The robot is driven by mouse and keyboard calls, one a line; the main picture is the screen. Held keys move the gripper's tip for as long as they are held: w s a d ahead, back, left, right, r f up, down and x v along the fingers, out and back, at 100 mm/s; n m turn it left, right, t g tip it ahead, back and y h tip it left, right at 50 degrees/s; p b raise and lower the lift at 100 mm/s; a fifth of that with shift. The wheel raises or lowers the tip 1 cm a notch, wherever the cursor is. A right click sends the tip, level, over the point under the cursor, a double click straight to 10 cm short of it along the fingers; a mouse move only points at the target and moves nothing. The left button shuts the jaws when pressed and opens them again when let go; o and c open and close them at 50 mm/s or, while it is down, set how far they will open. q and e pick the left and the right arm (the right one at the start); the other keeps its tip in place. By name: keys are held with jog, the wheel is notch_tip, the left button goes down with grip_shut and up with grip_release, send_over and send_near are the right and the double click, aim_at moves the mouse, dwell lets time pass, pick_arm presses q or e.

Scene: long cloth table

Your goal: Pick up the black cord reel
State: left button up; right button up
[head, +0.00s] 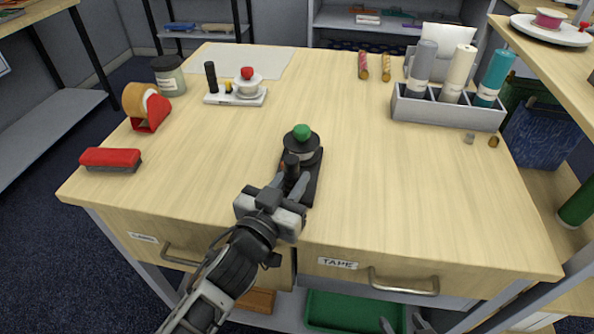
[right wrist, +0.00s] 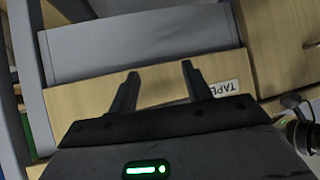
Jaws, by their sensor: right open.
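The black cord reel (head: 303,154) stands near the middle of the table's front part, in the head view. It has a green knob (head: 302,132) on top and a dark base with a short black post (head: 291,166) at its near side. My left gripper (head: 290,181) is at this near side, its fingers apart on either side of the post. Whether they press on it cannot be told. My right gripper (right wrist: 158,75) is open and empty in the right wrist view, in front of the drawer labelled TAPE (right wrist: 225,87). The reel is not in that view.
A white reel with a red knob (head: 248,88) stands behind to the left. A grey rack (head: 447,113) holds rolls at the right. The table's right front is clear.

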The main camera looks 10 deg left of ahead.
aim_at(291, 160)
pick_arm(q)
grip_shut()
jog(key=shift+r, duration=0.1)
notch_tip(291, 160, up, 10)
jog(key=shift+p, duration=1.05)
